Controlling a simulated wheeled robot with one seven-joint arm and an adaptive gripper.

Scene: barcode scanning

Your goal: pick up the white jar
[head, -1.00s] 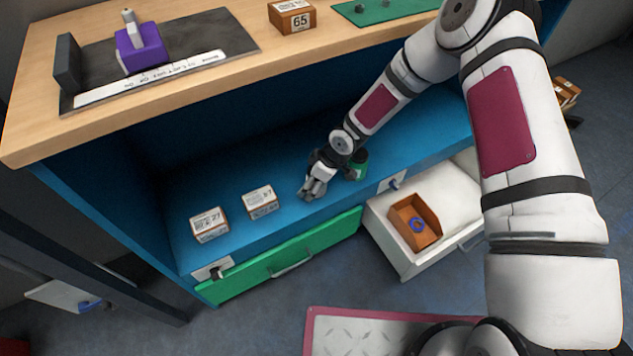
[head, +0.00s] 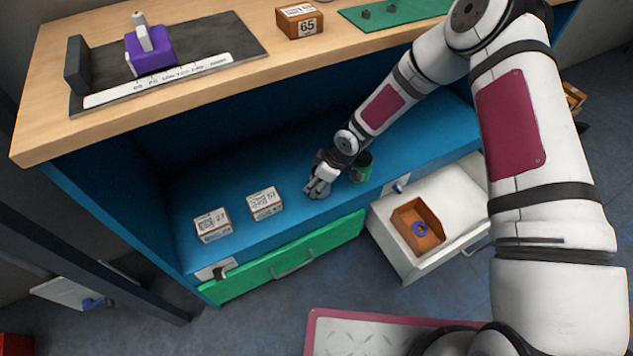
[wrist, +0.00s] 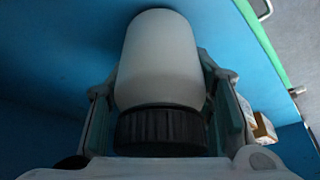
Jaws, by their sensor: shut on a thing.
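The white jar (wrist: 160,60) with a ribbed black lid (wrist: 160,131) fills the middle of the wrist view. My gripper (wrist: 163,95) has a finger on each side of it and is shut on it, with the lid nearest the wrist. In the head view my gripper (head: 318,188) is low over the blue shelf. I cannot make out the jar there, as the gripper hides it. I cannot tell whether the jar touches the shelf.
A green container (head: 362,168) stands close to the right of my gripper. Two labelled boxes, one nearer (head: 265,204) and one farther left (head: 213,225), sit on the blue shelf (head: 300,215). The wooden worktop (head: 195,30) overhangs it. An open white drawer (head: 455,195) holds an orange bin (head: 415,226).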

